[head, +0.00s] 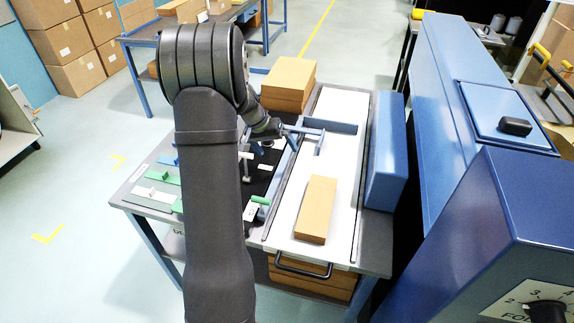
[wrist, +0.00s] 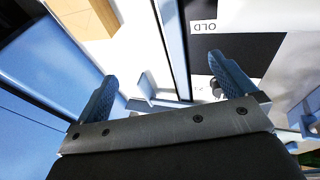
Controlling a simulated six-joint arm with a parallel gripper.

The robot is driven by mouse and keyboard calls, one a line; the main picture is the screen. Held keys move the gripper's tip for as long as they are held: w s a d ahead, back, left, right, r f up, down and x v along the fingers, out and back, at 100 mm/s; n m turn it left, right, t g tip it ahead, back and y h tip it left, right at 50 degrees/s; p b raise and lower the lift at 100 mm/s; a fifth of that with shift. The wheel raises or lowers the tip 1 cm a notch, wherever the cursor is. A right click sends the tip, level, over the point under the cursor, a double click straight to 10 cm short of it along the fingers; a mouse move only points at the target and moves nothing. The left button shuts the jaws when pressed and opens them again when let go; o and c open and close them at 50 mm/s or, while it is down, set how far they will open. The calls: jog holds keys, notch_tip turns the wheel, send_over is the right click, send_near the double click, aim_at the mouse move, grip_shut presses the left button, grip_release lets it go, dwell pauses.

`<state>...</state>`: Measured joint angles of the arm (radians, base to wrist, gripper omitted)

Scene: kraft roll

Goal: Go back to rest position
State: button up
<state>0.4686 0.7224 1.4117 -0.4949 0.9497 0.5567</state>
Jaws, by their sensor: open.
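My gripper (wrist: 166,90) is open in the wrist view, its two blue fingers wide apart with nothing held between them. In the head view my dark arm reaches over the table (head: 378,255), and the gripper (head: 284,132) is partly hidden at the arm's end. It is above the left side of a white tray (head: 285,228) near a blue crosspiece (head: 340,126). The crosspiece also shows between and beyond the fingers in the wrist view (wrist: 150,98). I cannot tell whether the fingers touch it.
A brown box (head: 316,210) lies on the white tray, and stacked brown boxes (head: 288,82) stand behind. A blue machine (head: 455,100) rises close on the right. Small green and white pieces (head: 160,185) lie left of my arm. Open floor (head: 70,170) is farther left.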

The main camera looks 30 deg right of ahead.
jog(key=shift+r, duration=0.1)
jog(key=v, duration=0.9)
jog(key=shift+a+r, duration=0.15)
jog(key=shift+r, duration=0.25)
